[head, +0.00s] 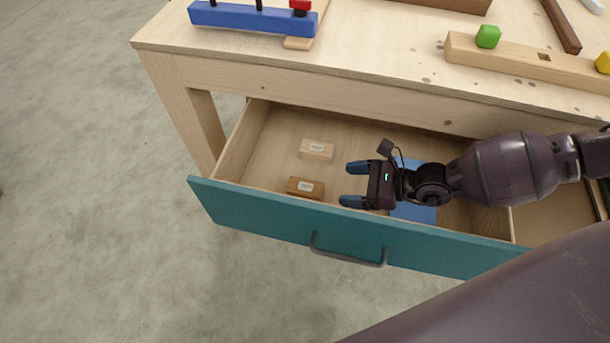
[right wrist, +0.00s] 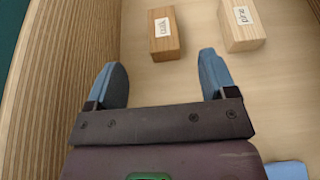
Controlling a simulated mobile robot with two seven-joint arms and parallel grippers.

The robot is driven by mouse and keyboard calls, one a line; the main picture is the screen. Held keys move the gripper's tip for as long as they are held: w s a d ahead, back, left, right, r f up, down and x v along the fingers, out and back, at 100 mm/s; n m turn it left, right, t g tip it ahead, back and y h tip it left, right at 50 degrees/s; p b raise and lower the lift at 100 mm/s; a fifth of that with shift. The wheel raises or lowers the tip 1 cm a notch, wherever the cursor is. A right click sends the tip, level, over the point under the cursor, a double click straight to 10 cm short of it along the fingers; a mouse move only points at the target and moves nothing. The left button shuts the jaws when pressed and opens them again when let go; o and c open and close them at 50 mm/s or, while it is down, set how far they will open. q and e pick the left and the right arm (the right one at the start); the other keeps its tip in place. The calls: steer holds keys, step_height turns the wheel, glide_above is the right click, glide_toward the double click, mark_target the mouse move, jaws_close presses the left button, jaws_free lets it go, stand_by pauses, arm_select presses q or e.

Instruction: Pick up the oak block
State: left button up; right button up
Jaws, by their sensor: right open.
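The oak block (head: 305,188) is a brown wooden block with a white label, lying in the open drawer near its teal front. In the right wrist view the oak block (right wrist: 166,34) shows its label reading "oak", ahead of and between the fingertips, with a gap to them. My right gripper (head: 354,184) is open and empty inside the drawer, to the right of the oak block and pointing at it. It also shows in the right wrist view (right wrist: 163,82). My left gripper is not in view.
A paler block (head: 316,149) labelled "pine" lies behind the oak block. A blue sheet (head: 414,213) lies under my right arm. The drawer's teal front (head: 270,220) and side walls bound the space. The workbench top (head: 375,50) overhangs the drawer's back.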

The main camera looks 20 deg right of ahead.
mark_target(302, 186)
steer(key=shift+f, duration=0.7)
steer(key=shift+w+a+f, duration=0.1)
steer(key=shift+w+a, duration=0.05)
steer(key=shift+w, duration=0.1)
steer(key=x, duration=0.3)
steer(key=shift+a, duration=0.15)
steer(key=shift+x, duration=3.3)
steer(key=c, duration=1)
steer(key=shift+r, duration=0.2)
